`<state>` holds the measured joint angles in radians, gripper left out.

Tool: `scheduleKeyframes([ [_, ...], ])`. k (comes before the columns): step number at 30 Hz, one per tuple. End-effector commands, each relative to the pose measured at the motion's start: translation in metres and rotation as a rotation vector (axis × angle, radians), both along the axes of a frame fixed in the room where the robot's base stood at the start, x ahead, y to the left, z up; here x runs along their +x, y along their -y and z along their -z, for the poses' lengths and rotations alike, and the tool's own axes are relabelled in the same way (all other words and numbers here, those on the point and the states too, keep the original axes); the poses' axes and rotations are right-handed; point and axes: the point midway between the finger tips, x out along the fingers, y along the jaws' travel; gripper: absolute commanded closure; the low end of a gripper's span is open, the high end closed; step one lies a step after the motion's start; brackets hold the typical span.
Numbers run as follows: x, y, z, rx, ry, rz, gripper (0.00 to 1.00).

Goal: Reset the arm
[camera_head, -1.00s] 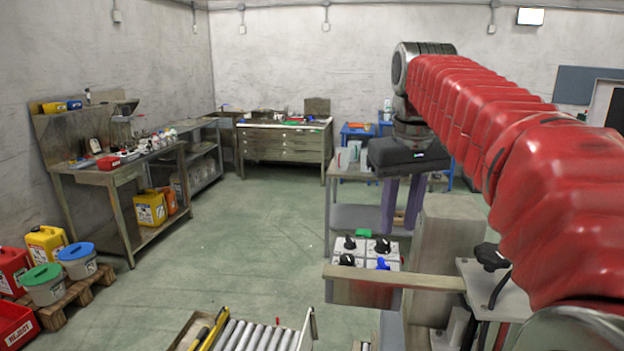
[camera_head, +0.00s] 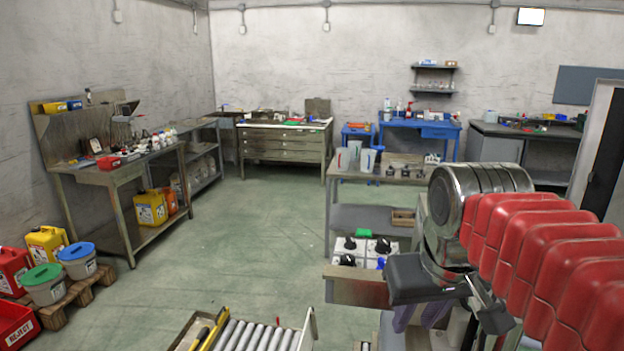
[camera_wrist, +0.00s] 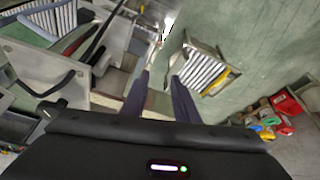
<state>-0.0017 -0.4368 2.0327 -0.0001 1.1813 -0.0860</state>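My gripper (camera_head: 417,320) hangs at the lower right of the head view, below the dark wrist housing and beside the box with black knobs. Its two purple-grey fingers point down. In the wrist view the fingers (camera_wrist: 160,78) stand apart with nothing visible between them, so it is open and empty. My arm, in a red ribbed cover, is folded in at the right side of the head view. The lower ends of the fingers are partly hidden in the head view.
The knob box (camera_head: 362,285) is close left of my gripper. A roller conveyor (camera_head: 255,335) lies at the bottom; its rollers also show in the wrist view (camera_wrist: 205,72). A grey bench with jugs (camera_head: 362,160) stands behind. The green floor (camera_head: 240,235) at centre left is clear.

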Motion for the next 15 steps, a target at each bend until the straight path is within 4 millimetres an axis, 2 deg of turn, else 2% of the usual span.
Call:
scheduleKeyframes([
  [3, -0.018, 0.0, 0.019, 0.006, 0.025, 0.015, 0.73],
  [15, -0.07, 0.001, 0.09, 0.029, 0.106, 0.067, 0.73],
])
